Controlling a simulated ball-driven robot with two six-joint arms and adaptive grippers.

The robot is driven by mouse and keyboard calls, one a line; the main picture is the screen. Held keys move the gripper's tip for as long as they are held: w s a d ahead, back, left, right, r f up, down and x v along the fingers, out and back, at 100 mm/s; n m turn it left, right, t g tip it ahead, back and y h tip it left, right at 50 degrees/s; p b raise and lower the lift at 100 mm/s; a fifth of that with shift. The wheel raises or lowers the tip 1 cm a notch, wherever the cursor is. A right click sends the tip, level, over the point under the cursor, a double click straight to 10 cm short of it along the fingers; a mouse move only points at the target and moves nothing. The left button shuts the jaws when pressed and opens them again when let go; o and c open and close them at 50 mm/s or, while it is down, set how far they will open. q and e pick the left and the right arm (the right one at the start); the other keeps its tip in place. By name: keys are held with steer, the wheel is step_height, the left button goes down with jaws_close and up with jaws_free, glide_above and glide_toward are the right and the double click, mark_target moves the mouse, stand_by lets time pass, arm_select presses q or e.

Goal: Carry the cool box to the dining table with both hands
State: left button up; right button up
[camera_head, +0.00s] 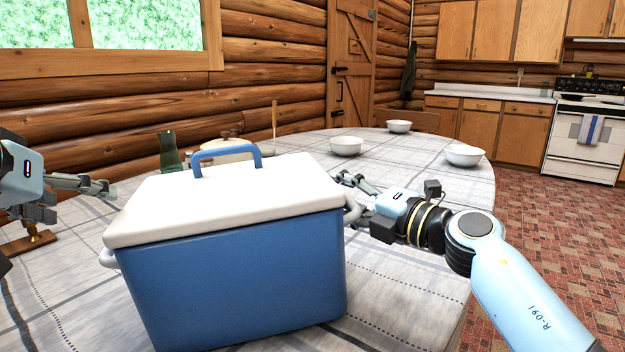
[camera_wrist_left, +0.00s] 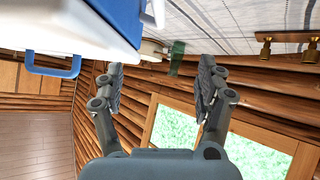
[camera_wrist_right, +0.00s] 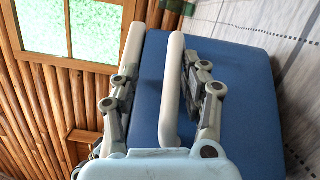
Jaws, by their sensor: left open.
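The cool box (camera_head: 235,270) is blue with a white lid (camera_head: 230,195) and a blue top handle (camera_head: 228,153). It stands upright on the cloth-covered dining table (camera_head: 400,305). Its left side handle (camera_head: 108,258) is free. My left gripper (camera_head: 82,198) is open and empty, left of the box and apart from that handle; its fingers also show spread in the left wrist view (camera_wrist_left: 158,80). My right gripper (camera_head: 358,184) is at the right side handle (camera_head: 351,210). In the right wrist view the pale handle (camera_wrist_right: 172,90) lies between its spread fingers, with a gap on the left.
Behind the box are a green vase (camera_head: 168,150) and a white lidded pot (camera_head: 215,152). White bowls (camera_head: 346,146) stand towards the table's far right. A brass holder on a wooden base (camera_head: 30,243) is below my left gripper. Cloth in front right is clear.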

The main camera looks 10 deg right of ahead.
steer(key=o, duration=0.6)
steer(key=shift+o, duration=0.2)
steer(key=v, duration=1.2)
steer(key=shift+r, duration=0.1)
